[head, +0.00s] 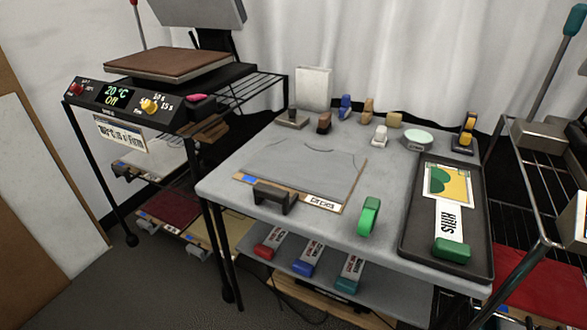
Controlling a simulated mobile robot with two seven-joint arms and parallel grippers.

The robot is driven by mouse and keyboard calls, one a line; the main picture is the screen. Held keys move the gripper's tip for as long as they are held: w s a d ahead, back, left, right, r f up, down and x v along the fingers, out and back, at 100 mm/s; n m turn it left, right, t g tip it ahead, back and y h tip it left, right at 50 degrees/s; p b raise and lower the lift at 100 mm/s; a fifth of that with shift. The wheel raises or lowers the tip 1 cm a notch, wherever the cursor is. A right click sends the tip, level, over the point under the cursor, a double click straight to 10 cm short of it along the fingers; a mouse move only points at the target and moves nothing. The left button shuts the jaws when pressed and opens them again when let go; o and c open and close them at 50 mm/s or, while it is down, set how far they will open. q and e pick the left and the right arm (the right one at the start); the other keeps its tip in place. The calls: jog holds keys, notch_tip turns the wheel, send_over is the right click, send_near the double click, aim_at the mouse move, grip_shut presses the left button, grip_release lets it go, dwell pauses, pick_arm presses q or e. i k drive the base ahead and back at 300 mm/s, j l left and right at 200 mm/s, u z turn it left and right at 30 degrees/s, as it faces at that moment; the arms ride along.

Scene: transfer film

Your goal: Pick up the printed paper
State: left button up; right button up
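A printed sheet with a green and yellow design and a pale border (462,193) lies in the upper part of a dark tray (407,238) on the right side of the grey table. A white container with dark lettering and a green cap (453,250) lies below it in the same tray, close to the sheet's lower edge. Neither of my grippers shows in the head view.
The grey table (325,222) also holds a board with a grey shirt-shaped piece (300,165), a green tape roll (369,216), and several small items at the back. A heat press (165,65) stands at left. A wire rack (545,135) is close at right.

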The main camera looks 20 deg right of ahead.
aim_at(451, 188)
jog(key=z, duration=1.75)
